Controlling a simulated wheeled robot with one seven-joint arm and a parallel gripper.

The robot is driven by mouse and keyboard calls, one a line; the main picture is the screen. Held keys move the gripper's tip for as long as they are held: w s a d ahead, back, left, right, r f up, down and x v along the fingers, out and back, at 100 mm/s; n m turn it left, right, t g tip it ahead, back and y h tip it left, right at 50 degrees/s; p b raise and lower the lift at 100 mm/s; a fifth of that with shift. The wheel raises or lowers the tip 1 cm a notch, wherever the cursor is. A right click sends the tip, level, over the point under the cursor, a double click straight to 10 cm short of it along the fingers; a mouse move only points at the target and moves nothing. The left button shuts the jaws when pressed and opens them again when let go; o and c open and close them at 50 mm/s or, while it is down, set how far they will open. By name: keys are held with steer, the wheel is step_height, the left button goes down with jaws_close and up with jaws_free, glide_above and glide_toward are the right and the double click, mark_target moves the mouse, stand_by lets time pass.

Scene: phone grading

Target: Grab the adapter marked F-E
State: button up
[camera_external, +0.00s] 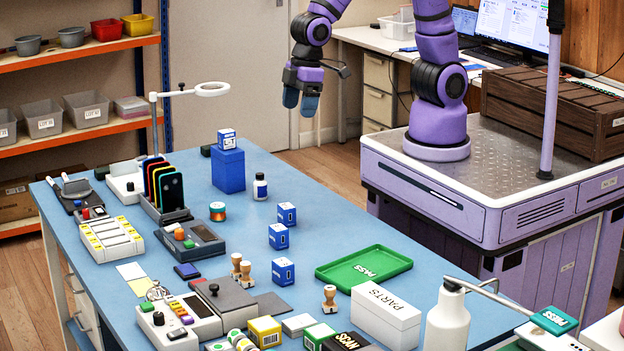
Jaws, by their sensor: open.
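Several small blue-and-white cubes that look like adapters are on the blue table (335,228). One cube (227,139) sits on top of a taller blue block (228,171) near the far edge. Three more stand in a loose row near the middle: a far one (286,214), a middle one (278,236) and a near one (283,271). Their markings are too small to read, so I cannot tell which is F-E. My gripper (301,103) is open and empty, fingers pointing down, in the air above and beyond the table's far side, apart from every cube.
A phone rack (166,207) and a ring lamp (212,89) are on the left. Some table between cubes and bottle is clear.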

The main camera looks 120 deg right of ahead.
steer(key=g, duration=0.1)
glide_toward(279, 227)
steer(key=shift+w+a+f+g, duration=0.25)
steer(key=shift+w+f+g, duration=0.2)
steer(key=shift+f, duration=0.25)
step_height(279, 227, down, 6)
steer(key=shift+r, duration=0.1)
steer(key=shift+d+f, duration=0.15)
steer(key=shift+f, duration=1.15)
steer(key=shift+d+f, duration=0.1)
steer(key=shift+f, duration=1.25)
steer(key=c, duration=1)
